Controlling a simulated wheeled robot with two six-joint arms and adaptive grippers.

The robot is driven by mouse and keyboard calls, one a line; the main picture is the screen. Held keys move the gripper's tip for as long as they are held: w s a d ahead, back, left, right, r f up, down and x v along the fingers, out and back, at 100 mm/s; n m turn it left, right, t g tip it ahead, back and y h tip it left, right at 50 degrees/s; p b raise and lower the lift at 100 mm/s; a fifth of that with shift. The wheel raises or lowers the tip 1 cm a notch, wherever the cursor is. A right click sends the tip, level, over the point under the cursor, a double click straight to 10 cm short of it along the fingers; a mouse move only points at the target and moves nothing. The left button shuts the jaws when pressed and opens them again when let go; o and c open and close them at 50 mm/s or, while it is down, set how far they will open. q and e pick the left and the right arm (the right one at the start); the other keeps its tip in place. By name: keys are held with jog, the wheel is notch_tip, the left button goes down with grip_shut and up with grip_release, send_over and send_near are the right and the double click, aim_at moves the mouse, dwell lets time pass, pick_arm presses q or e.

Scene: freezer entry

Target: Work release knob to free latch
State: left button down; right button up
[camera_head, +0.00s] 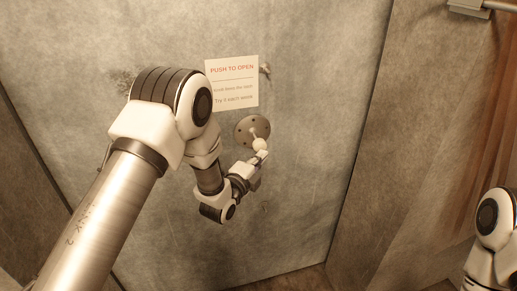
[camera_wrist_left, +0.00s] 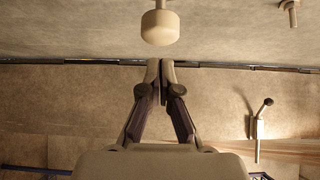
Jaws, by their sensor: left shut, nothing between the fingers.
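The release knob (camera_head: 260,144) is a pale rounded knob standing out from a round, bolted plate (camera_head: 246,128) on the grey door (camera_head: 310,100). In the left wrist view the knob (camera_wrist_left: 160,28) hangs at the top centre, just beyond my fingertips. My left gripper (camera_head: 262,156) is shut and empty, right beside the knob in the head view. In the left wrist view its fingertips (camera_wrist_left: 160,66) are together, with a small gap in the picture between them and the knob. I cannot tell whether they touch. The right gripper is out of view.
A sign (camera_head: 232,84) reading "PUSH TO OPEN" is above the plate, with a small fitting (camera_head: 265,70) beside it. A lever with a dark ball end (camera_wrist_left: 262,112) shows at right in the wrist view. My right arm is at the lower right edge.

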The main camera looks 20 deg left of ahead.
pick_arm(q)
jog(key=shift+w+a, duration=0.7)
jog(key=shift+w, duration=0.1)
jog(key=shift+d, duration=0.15)
